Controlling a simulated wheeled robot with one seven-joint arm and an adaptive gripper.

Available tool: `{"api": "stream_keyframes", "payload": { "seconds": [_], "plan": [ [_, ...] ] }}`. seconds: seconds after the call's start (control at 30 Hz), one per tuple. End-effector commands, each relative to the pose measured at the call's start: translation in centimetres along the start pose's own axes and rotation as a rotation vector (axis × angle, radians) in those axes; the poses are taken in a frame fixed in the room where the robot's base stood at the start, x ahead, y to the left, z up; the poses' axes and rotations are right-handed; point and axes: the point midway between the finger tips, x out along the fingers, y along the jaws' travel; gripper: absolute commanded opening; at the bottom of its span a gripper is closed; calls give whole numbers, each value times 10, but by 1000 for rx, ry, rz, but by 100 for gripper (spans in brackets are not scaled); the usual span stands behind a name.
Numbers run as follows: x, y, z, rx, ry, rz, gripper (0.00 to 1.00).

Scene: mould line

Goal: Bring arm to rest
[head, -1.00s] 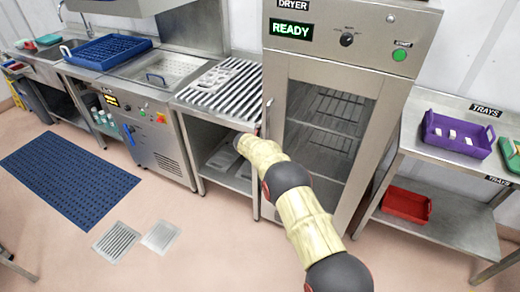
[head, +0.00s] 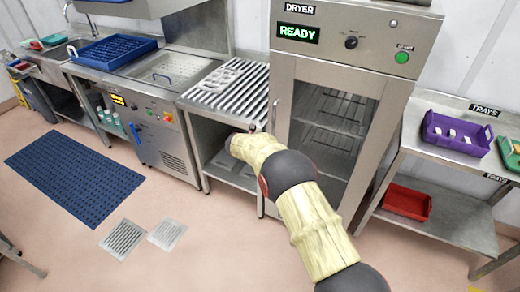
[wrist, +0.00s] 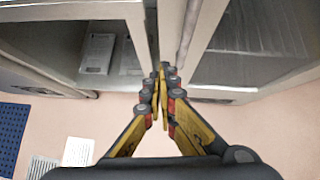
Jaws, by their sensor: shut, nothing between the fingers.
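My gripper (wrist: 161,72) shows in the wrist view with its yellow and black fingers closed together and nothing between them. It points toward the gap between the open bench and the dryer. The ribbed bench (head: 228,88) is at the arm's far end.
A trays rack (head: 440,215) with a purple tray (head: 455,133) and a red tray (head: 407,203) stands at the right. The washer with a blue rack (head: 115,50) is at the left.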

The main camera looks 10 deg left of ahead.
Motion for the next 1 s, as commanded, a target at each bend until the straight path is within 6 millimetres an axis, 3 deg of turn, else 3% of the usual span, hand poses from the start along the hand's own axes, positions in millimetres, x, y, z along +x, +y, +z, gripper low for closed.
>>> {"api": "stream_keyframes", "payload": {
  "seconds": [0.37, 0.5, 0.67, 0.83, 1.0],
  "plan": [
    [-6, 4, -1, -68, 1, 13, 0],
    [-7, 30, 1, -290, -33, 112, 0],
    [-9, 58, -38, -755, -86, 270, 0],
    [-56, 77, -59, -1249, -193, 462, 0],
    [-136, 58, -69, -1758, -342, 656, 0]
  ]
}}
